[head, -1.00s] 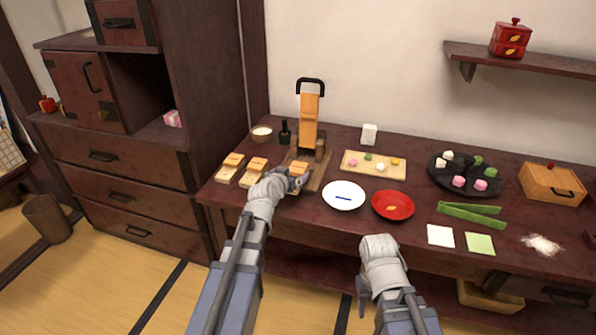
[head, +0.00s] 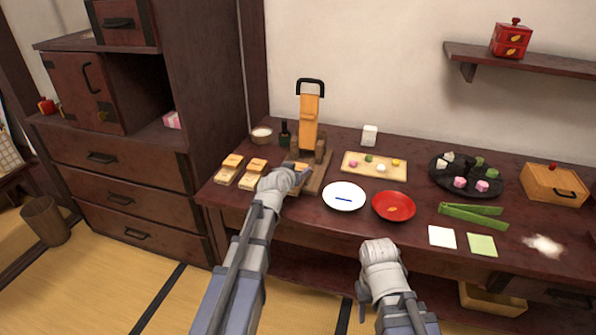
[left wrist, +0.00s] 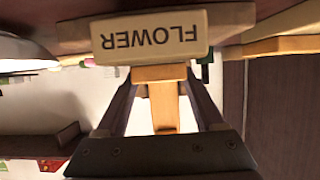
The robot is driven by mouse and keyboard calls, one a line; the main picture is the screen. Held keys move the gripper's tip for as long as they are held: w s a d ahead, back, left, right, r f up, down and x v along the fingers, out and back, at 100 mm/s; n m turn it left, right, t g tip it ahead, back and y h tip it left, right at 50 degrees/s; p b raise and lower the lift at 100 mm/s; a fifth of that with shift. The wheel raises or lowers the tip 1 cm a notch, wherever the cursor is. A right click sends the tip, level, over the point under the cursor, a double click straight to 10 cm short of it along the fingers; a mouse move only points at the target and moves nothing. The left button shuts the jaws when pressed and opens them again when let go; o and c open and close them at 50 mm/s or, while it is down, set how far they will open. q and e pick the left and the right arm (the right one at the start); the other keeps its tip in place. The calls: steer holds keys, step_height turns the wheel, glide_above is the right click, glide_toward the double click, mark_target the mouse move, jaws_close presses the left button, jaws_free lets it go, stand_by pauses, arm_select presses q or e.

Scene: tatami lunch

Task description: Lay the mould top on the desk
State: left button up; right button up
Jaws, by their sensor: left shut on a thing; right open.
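My left gripper (head: 301,179) is shut on the mould top at the front of the wooden press (head: 309,122). In the left wrist view the mould top is a pale wooden block (left wrist: 152,37) marked FLOWER, upside down in the picture, at the ends of the fingers. It hides the fingertips. In the head view a little of its wood (head: 300,167) shows beyond the gripper; I cannot tell whether it touches what is under it. My right gripper (head: 364,302) is open and empty, low in front of the dark desk (head: 330,224).
Two similar wooden moulds, one at the far left (head: 229,169) and one beside it (head: 253,173), lie left of the press. A white plate (head: 344,187) and a red plate (head: 393,217) lie to the right. Some bare desk shows between the moulds and front edge.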

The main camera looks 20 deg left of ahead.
arm_select(q)
steer(key=c, duration=0.7)
steer(key=shift+c, duration=0.2)
step_height(320, 180, up, 23)
steer(key=p, duration=2.3)
